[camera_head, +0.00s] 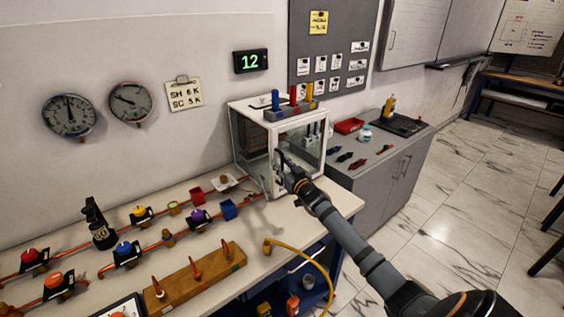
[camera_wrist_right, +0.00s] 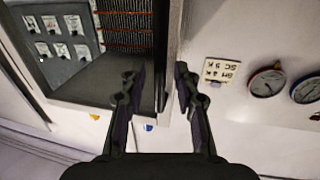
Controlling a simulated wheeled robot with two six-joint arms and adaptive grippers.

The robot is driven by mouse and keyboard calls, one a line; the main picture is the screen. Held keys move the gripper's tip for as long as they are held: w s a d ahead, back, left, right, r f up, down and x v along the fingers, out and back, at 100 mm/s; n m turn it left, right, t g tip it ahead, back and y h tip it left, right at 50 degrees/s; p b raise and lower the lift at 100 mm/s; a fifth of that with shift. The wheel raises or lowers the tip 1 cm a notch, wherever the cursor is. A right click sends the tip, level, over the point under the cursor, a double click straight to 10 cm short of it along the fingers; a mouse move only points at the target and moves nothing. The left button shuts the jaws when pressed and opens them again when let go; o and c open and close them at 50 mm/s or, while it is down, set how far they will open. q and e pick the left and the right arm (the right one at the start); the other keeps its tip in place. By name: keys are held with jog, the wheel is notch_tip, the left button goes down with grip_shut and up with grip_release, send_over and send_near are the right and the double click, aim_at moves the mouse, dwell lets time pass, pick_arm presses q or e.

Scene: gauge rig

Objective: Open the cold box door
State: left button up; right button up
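The cold box (camera_head: 234,128) is a white-framed, glass-sided box at the back right of the bench. Its glass door seems to be on the front side and looks shut. In the right wrist view the box's pale frame (camera_wrist_right: 172,40) stands beside a dark upright bar (camera_wrist_right: 160,65), perhaps the door handle. My right gripper (camera_head: 282,163) is at the front of the box; in its wrist view its fingers (camera_wrist_right: 157,85) are apart, one on each side of the bar and frame edge. I cannot tell whether they touch. My left gripper is not in view.
A rack of coloured pegs (camera_head: 292,108) stands on top of the box. Valves and red pipes (camera_head: 125,250) and a wooden peg block (camera_head: 197,275) fill the bench to the left. A grey cabinet (camera_head: 385,185) with small tools stands at right. Bare bench (camera_head: 290,225) lies before the box.

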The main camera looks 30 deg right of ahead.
grip_shut()
dwell(0.8)
